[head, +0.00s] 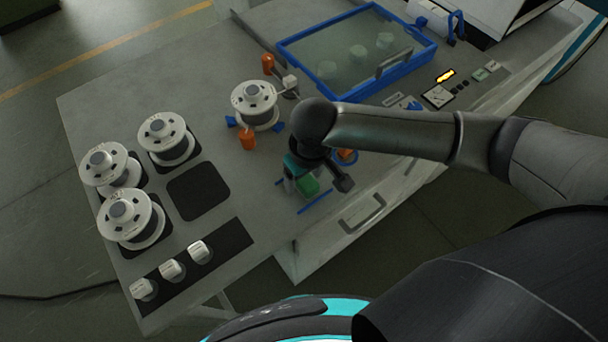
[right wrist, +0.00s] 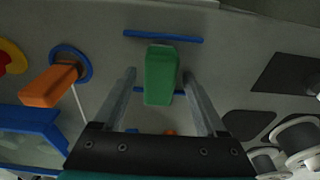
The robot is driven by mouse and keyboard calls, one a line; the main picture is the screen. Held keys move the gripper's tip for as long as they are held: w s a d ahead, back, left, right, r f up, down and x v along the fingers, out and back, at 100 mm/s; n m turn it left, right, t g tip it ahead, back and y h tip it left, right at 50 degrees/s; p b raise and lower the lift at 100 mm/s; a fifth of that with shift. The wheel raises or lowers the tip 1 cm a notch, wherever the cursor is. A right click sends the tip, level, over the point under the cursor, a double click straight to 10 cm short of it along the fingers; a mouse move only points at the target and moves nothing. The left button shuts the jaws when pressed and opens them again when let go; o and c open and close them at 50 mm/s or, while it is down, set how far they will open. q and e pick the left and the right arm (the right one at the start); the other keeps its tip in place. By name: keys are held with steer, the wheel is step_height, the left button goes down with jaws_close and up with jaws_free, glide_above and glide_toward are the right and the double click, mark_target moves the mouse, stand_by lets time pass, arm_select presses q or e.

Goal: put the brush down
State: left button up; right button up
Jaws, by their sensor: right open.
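A green block-like handle (right wrist: 162,75), which I take for the brush, stands between the two fingers of my right gripper (right wrist: 159,78) in the right wrist view. The fingers are open, with a visible gap on each side of it. No bristles show. In the head view the green piece (head: 308,185) is low at the table, partly covered by my right gripper (head: 317,184). A blue strip (right wrist: 163,37) lies on the table beyond it, and another blue strip passes behind it. My left gripper is not in view.
An orange block (right wrist: 50,86) with a blue ring (right wrist: 71,62) is close to the gripper. Several white spools (head: 160,130) stand at left, near an empty dark pad (head: 198,191). A blue-rimmed tank (head: 288,48) is behind. The table's front edge is near.

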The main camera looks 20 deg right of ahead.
mark_target(308, 183)
step_height(308, 183, up, 12)
steer(key=s+p, duration=0.1)
steer(key=p, duration=0.1)
steer(key=shift+s+d+r, duration=0.15)
steer(key=shift+s+d, duration=0.05)
steer(key=shift+d, duration=0.05)
stand_by(0.5)
